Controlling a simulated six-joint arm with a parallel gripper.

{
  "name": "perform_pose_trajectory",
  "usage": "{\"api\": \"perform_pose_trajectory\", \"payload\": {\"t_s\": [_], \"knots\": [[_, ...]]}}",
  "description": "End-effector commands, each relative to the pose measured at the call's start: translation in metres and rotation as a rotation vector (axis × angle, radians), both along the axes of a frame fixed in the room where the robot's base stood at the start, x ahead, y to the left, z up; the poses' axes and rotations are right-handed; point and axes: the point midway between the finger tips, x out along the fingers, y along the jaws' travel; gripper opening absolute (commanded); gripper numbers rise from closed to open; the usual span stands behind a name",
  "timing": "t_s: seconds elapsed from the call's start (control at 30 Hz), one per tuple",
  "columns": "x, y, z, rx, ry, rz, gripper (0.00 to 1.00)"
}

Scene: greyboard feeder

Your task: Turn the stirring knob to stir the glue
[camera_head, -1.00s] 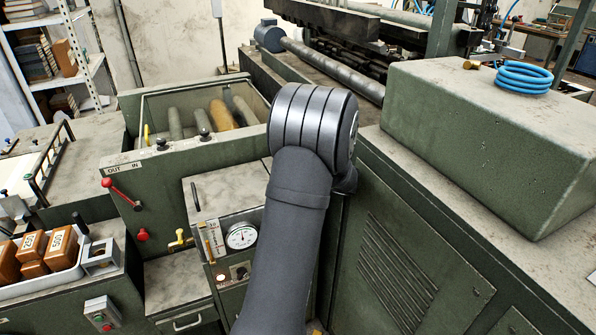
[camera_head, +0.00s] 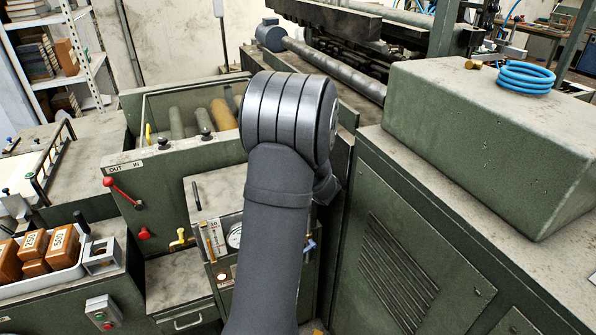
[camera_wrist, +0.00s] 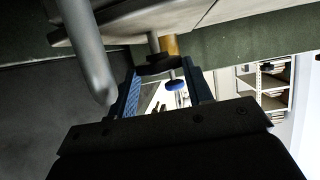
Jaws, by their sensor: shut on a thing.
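In the wrist view, a dark round knob (camera_wrist: 158,66) on a brass collar (camera_wrist: 170,44) sits between the fingers of my gripper (camera_wrist: 160,88). I take it to be the stirring knob. The jaws are shut on it, one finger on each side, and the left finger shows a blue ribbed pad. A small blue round part on a thin stem (camera_wrist: 175,85) shows just below the knob. In the head view, my arm hides the knob and most of the gripper. The glue is not clearly seen.
A control panel with a partly covered dial gauge (camera_head: 234,236) stands left of my arm. A red-knobbed lever (camera_head: 121,192) and a yellow handle (camera_head: 180,238) are farther left. A large green cabinet (camera_head: 410,265) stands close on the right. A thick grey bar (camera_wrist: 90,60) runs near the left finger.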

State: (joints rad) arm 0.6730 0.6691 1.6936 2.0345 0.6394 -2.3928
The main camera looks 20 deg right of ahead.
Motion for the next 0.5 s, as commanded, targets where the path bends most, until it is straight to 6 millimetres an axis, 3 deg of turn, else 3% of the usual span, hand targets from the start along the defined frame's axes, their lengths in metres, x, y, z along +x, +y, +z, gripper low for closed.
{"api": "perform_pose_trajectory", "payload": {"t_s": [0.5], "knots": [[0.0011,0.0057,0.0006,-0.001,-0.001,-0.197,0.23]]}}
